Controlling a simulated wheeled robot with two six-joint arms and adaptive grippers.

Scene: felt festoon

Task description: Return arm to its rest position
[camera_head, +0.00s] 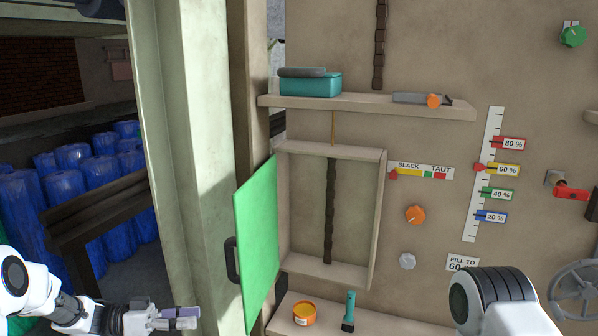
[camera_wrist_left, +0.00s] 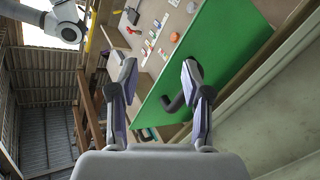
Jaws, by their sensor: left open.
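My left gripper (camera_head: 186,318) is at the lower left of the head view, in front of the pale post and left of the green door. Its jaws are open and empty; both fingers also show in the left wrist view (camera_wrist_left: 160,85). The green door (camera_head: 257,235) stands swung open on the left side of a shallow wall box (camera_head: 378,215), with a dark handle (camera_head: 232,260) on its outer face. In the left wrist view the handle (camera_wrist_left: 178,102) appears between the fingers, and I see no contact. A white arm link of mine is at the lower right; its gripper is out of view.
A pale post (camera_head: 205,170) stands left of the door. A shelf (camera_head: 370,104) holds a teal box (camera_head: 310,84) and a grey tool. A lower ledge carries an orange tin (camera_head: 304,313) and a teal brush (camera_head: 348,310). Knobs, a red valve (camera_head: 571,192) and a handwheel (camera_head: 582,292) sit at right.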

